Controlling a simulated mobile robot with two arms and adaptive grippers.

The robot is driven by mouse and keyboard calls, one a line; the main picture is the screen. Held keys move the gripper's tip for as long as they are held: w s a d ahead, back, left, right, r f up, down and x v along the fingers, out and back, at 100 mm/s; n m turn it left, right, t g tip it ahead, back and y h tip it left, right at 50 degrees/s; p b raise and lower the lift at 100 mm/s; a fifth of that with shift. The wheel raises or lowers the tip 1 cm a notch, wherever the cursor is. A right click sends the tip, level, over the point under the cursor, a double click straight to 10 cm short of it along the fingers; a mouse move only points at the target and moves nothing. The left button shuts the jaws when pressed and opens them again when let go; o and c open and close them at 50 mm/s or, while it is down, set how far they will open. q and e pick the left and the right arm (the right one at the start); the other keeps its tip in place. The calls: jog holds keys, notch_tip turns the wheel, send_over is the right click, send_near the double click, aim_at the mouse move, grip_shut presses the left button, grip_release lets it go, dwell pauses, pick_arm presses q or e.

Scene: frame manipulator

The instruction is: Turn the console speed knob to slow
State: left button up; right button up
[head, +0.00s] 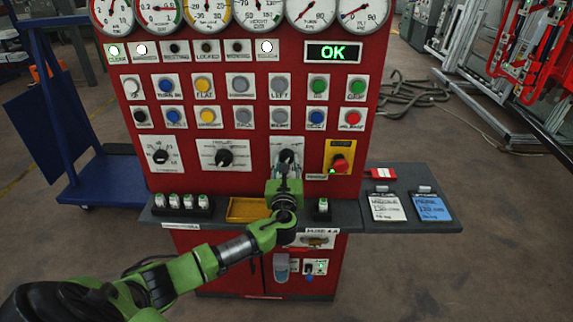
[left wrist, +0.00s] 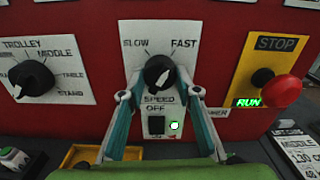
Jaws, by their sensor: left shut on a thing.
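The black speed knob (head: 288,157) is on a white plate at the lower middle of the red console. In the left wrist view, the knob (left wrist: 158,71) sits below the words SLOW at left and FAST at right, with SPEED printed under it. I cannot tell exactly where its pointer stands. My left gripper (head: 287,168) reaches up to it from below. In the left wrist view, the fingers of the left gripper (left wrist: 159,78) are on either side of the knob, shut on it. My right gripper is not in view.
A trolley selector knob (head: 225,157) is left of the speed plate. A red stop button (head: 340,163) on a yellow plate is close at right. A grey shelf (head: 350,216) with a yellow tray (head: 247,210) juts out below. A green OK display (head: 333,52) is lit.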

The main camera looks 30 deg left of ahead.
pick_arm(q)
jog(key=shift+n+b, duration=3.5)
jog(key=shift+n, duration=2.9)
jog(key=shift+d, duration=0.1)
jog(key=shift+n, duration=0.3)
jog(key=o, duration=1.1)
